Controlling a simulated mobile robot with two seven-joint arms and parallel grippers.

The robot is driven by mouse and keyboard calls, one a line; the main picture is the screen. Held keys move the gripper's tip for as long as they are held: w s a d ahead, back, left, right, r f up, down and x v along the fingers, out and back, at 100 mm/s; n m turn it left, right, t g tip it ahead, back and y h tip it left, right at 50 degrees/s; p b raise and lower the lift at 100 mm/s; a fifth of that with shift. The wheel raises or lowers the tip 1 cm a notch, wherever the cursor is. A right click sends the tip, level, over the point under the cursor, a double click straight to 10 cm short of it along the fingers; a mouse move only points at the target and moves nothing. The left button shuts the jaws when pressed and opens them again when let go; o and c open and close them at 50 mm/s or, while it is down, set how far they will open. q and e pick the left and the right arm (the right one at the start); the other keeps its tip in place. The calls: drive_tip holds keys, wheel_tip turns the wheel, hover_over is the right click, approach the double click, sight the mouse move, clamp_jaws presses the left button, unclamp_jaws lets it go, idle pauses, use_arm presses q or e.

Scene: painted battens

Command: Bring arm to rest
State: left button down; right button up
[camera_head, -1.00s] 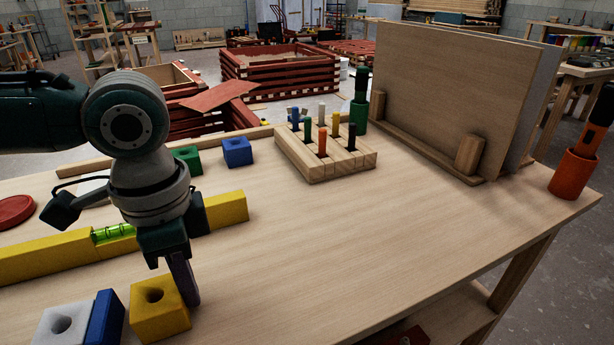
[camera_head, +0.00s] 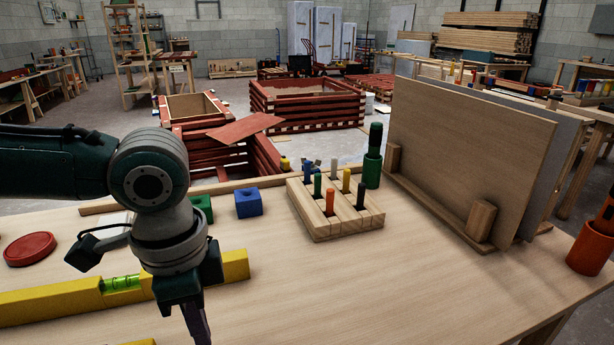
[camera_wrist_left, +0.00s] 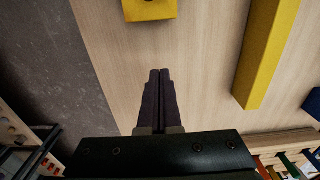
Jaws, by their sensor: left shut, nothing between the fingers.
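My left gripper (camera_head: 198,318) reaches over the workbench (camera_head: 330,285) from the left, in front of the yellow level (camera_head: 70,300). Its fingers point down. In the left wrist view the two dark fingers (camera_wrist_left: 158,95) lie side by side, shut, with nothing between them. A yellow block (camera_wrist_left: 150,8) shows beyond the fingertips there, apart from them. In the head view only a sliver of a yellow block shows at the bottom edge. My right gripper is not in view.
A wooden rack with several coloured pegs (camera_head: 335,228) stands mid-bench. Blue (camera_head: 248,203) and green (camera_head: 201,208) blocks and a red disc (camera_head: 30,248) lie behind the level. Upright panels (camera_head: 460,150) and an orange cup (camera_head: 590,250) stand right. The front middle is clear.

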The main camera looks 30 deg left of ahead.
use_arm(q)
drive_tip(key=shift+s+r+p, duration=0.55)
drive_tip(key=shift+r+p, duration=0.1)
drive_tip(key=shift+r, duration=2.85)
drive_tip(key=s+d+r+t+h+p, duration=0.1)
drive_tip(key=s+d+r+p, duration=0.1)
drive_tip(key=d+r+p, duration=0.35)
drive_tip(key=s+d+r+t+h+p, duration=0.1)
drive_tip(key=s+d+r+p, duration=0.15)
drive_tip(key=d, duration=0.55)
drive_tip(key=s+a+r+n+t+y+p, duration=0.1)
drive_tip(key=s+a+r+n+y+p, duration=0.1)
drive_tip(key=s+a+r+n+p, duration=0.45)
wheel_tip(320, 180, up, 36)
drive_tip(key=w+p, duration=0.1)
drive_tip(key=p, duration=3.4)
drive_tip(key=shift+f+p, duration=0.25)
drive_tip(key=shift+p, duration=0.1)
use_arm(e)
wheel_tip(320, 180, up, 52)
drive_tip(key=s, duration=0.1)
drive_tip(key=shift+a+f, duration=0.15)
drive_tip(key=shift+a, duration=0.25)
use_arm(q)
drive_tip(key=shift+d+m, duration=0.1)
drive_tip(key=shift+m, duration=0.15)
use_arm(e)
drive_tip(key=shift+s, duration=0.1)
